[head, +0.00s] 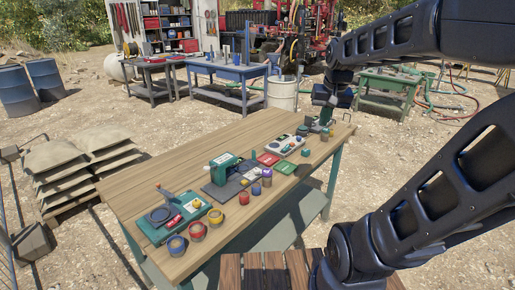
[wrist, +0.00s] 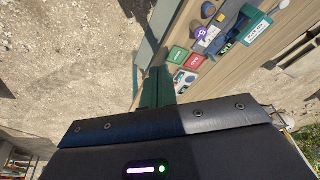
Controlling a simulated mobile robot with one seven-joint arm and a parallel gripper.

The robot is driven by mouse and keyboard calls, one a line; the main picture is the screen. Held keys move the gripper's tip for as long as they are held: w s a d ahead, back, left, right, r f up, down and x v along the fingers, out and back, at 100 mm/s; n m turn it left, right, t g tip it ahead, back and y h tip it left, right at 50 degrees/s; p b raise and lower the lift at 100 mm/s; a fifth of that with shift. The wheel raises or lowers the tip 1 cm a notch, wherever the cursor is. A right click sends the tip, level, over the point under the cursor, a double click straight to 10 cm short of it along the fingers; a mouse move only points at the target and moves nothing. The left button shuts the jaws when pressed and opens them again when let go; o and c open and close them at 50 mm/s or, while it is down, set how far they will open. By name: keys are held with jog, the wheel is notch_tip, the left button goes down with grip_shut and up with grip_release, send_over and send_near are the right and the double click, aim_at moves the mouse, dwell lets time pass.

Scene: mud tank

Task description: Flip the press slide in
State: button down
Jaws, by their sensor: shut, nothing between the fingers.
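A green bench press (head: 226,168) stands on a dark base plate in the middle of the wooden workbench. A second green device (head: 160,216) with a round dark plate and a raised lever sits at the near left. I cannot tell which part is the press slide. My gripper (head: 323,102) is shut and empty, above the far right end of the bench and apart from the press.
The workbench (head: 140,185) also holds a white panel (head: 285,145), a red card (head: 268,159), a green block (head: 305,152) and several coloured rolls along its front edge. Sandbags (head: 55,155) lie left of it. A white barrel (head: 282,94) stands behind it.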

jog(key=w+a+f+m+g+y, duration=0.1)
jog(key=w+a+f+m+g, duration=0.15)
jog(key=w, duration=0.95)
jog(key=w+a+f+m+g, duration=0.1)
jog(key=w+a, duration=0.2)
jog(key=w, duration=0.8)
jog(key=w+a+f+m+g, duration=0.1)
jog(key=w+a+f+m, duration=0.1)
jog(key=w+f, duration=0.7)
jog(key=w+a+f+m+g+y, duration=0.1)
jog(key=w+a+f+m+g, duration=0.1)
jog(key=w+a+f, duration=0.3)
jog(key=w+f, duration=0.4)
jog(key=w, duration=0.2)
jog(key=shift+y, duration=0.3)
